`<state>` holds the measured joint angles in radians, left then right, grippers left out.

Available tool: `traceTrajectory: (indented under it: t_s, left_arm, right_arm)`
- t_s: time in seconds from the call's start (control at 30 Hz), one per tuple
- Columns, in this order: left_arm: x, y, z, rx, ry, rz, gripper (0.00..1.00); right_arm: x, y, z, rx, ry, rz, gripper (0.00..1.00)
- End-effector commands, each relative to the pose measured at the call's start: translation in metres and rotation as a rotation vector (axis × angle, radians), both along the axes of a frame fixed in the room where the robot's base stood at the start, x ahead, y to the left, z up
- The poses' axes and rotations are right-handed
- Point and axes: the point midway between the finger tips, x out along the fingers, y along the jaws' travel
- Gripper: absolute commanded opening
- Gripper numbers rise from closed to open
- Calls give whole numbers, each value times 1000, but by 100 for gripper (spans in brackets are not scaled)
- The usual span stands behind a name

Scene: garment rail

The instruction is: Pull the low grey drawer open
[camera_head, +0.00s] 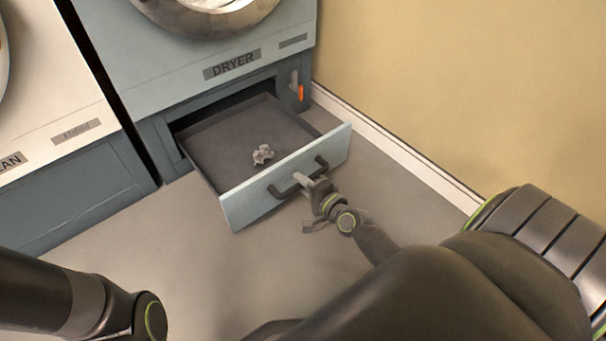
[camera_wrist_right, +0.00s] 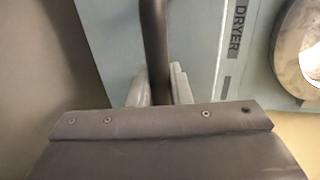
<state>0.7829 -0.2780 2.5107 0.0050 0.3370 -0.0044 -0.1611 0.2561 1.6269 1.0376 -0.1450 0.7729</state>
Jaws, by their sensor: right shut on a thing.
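The low grey drawer (camera_head: 236,205) under the dryer stands pulled out from its opening in the head view. A small crumpled pale thing (camera_head: 263,154) lies on its dark floor. The drawer has a dark bar handle (camera_head: 284,193) on its pale front. My right gripper (camera_head: 305,181) is shut on this handle at its middle. In the right wrist view the handle bar (camera_wrist_right: 154,50) runs between the two fingers (camera_wrist_right: 158,88). My left arm shows at the lower left of the head view, but its gripper is out of the frame.
The dryer (camera_head: 160,65) stands above the drawer, with an orange tab (camera_head: 300,92) at its lower right. Another machine (camera_head: 55,120) stands to the left. A beige wall (camera_head: 470,90) with a white skirting board is on the right. The floor (camera_head: 165,245) before the drawer is clear on the left.

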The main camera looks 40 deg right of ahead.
Motion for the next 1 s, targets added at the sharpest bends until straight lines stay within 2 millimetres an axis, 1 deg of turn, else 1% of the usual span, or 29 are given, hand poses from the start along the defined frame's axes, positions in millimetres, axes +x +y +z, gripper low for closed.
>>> traceTrajectory:
  t_s: [0.07,0.1,0.2,0.23,0.67,0.77,0.87,1.0]
  left_arm:
    - [0,0,0,0,0,0,0]
    - [0,0,0,0,0,0,0]
    - [0,0,0,0,0,0,0]
    - [0,0,0,0,0,0,0]
    - [0,0,0,0,1,0,0]
    - [0,0,1,1,1,0,0]
    - [0,0,3,2,1,2,0]
    - [1,0,2,3,0,3,0]
  right_arm:
    - [0,0,0,0,1,0,0]
    - [0,0,0,0,1,0,22]
    - [0,0,0,0,1,0,35]
    - [0,0,0,0,1,0,37]
    - [-2,0,0,0,1,0,37]
    - [-10,-1,1,1,2,-1,37]
    - [-25,-2,5,1,2,-1,37]
    - [-54,-5,10,0,3,0,37]
